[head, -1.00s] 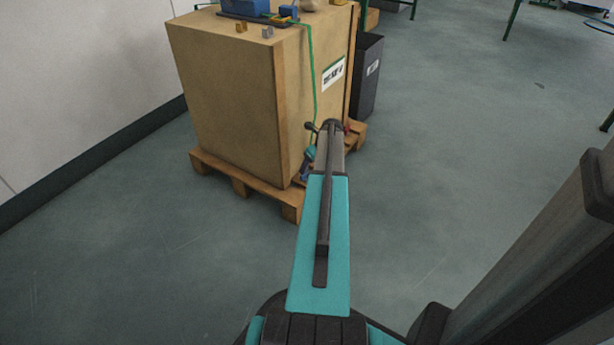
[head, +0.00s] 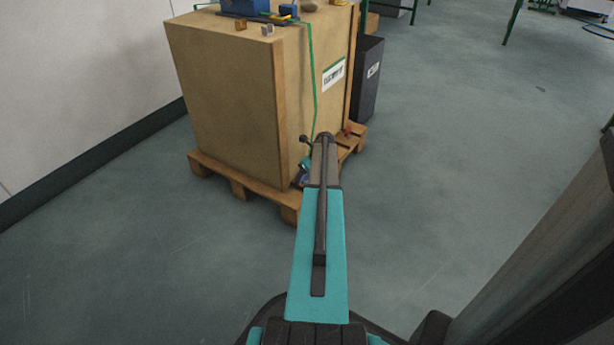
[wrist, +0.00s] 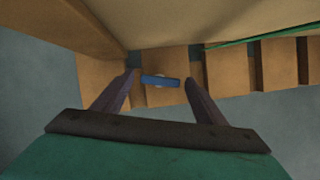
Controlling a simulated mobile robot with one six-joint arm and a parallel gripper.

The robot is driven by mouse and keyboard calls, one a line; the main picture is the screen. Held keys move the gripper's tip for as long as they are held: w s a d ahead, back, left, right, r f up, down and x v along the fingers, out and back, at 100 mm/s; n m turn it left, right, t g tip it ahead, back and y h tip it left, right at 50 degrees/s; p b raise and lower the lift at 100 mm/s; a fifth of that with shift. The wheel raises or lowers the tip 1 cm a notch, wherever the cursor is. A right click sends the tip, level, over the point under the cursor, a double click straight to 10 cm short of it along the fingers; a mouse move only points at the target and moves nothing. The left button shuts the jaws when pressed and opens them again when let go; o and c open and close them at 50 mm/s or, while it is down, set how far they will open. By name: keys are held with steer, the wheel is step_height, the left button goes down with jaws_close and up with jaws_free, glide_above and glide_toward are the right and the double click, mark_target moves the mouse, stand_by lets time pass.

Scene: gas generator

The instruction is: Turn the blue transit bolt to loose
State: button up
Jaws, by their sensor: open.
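The blue transit bolt (wrist: 160,81) shows in the wrist view as a short blue bar with a pale round centre, on the wooden pallet at the foot of the crate. It lies nearly crosswise between the fingertips of my gripper (wrist: 160,76). My gripper is open, with one finger on each side of the bolt and visible gaps to its ends. In the head view my gripper (head: 303,172) is low at the crate's near right corner, partly behind my arm. The blue bolt cannot be made out there.
A large tan crate (head: 225,100) stands on a wooden pallet (head: 240,187). A green cable (head: 313,85) runs down its side. A red part (head: 347,131) sits further along the pallet. A dark bin (head: 368,80) stands behind. The floor to the right is clear.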

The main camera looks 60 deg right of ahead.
steer(key=c, duration=1.1)
steer(key=shift+o, duration=0.2)
steer(key=n+p, duration=0.1)
steer(key=p, duration=0.2)
steer(key=shift+r+y, duration=0.15)
steer(key=shift+y, duration=0.15)
steer(key=shift+n+y+p, duration=0.3)
steer(key=shift+n+p, duration=0.8)
steer(key=shift+p, duration=0.2)
steer(key=o, duration=1.1)
steer(key=shift+c, duration=0.2)
steer(key=shift+d, duration=0.1)
